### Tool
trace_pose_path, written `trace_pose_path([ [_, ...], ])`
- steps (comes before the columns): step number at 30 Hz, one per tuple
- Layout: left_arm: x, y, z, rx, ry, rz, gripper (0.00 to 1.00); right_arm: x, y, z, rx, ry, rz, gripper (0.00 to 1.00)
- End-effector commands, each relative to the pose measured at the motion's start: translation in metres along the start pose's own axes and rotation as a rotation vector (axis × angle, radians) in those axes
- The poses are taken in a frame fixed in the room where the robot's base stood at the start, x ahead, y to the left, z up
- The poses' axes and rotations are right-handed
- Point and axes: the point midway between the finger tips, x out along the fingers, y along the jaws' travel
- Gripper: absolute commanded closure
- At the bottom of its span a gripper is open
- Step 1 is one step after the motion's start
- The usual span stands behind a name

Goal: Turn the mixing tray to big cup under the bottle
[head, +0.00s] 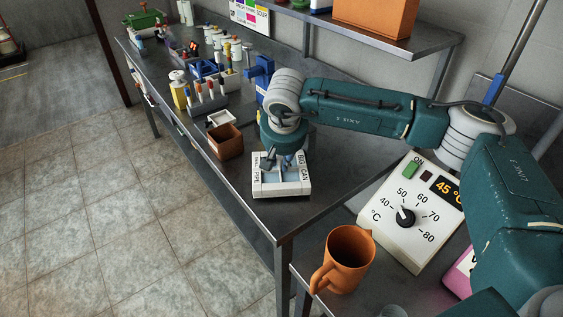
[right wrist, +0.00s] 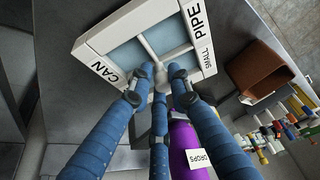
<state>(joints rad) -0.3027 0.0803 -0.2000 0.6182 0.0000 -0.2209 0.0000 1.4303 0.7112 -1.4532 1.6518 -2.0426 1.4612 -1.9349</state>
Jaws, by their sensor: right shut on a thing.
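The mixing tray (head: 283,193) is a square white frame with pale blue compartments, on the metal bench near its front corner. In the head view its SMALL PIPE label is on the left side and its BIG CAN label on the right. It also shows in the right wrist view (right wrist: 124,28). My right gripper (head: 284,164) is over the tray from above; in the wrist view its blue fingers (right wrist: 162,76) are closed on the white knob at the tray's middle. A purple bottle (right wrist: 184,140) labelled DROPS shows beside the fingers there; my arm seems to hide it in the head view. My left gripper is not in view.
A brown open box (head: 226,143) stands left of the tray, with racks of small bottles (head: 208,100) farther back. A blue stand (head: 261,72) is behind my wrist. An orange mug (head: 347,258) and a white temperature controller (head: 408,215) are at the front right.

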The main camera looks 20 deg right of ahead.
Motion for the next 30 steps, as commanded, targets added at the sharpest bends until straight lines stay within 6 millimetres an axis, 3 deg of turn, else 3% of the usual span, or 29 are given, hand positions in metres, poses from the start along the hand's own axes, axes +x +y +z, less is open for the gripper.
trace_pose_path([
  [15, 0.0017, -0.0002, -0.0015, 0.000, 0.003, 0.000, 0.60, -0.0013, -0.0061, 0.0024, -0.025, -0.003, -0.021, 1.00],
  [16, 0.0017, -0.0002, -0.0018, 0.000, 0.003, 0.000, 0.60, -0.0013, -0.0061, 0.0025, -0.025, -0.003, -0.021, 0.78],
  [18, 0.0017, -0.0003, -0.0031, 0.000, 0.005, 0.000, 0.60, -0.0012, -0.0060, 0.0025, -0.025, -0.003, -0.020, 0.66],
  [30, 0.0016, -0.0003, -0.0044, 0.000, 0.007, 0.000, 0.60, -0.0014, -0.0028, -0.0007, -0.019, 0.003, -0.015, 0.66],
])
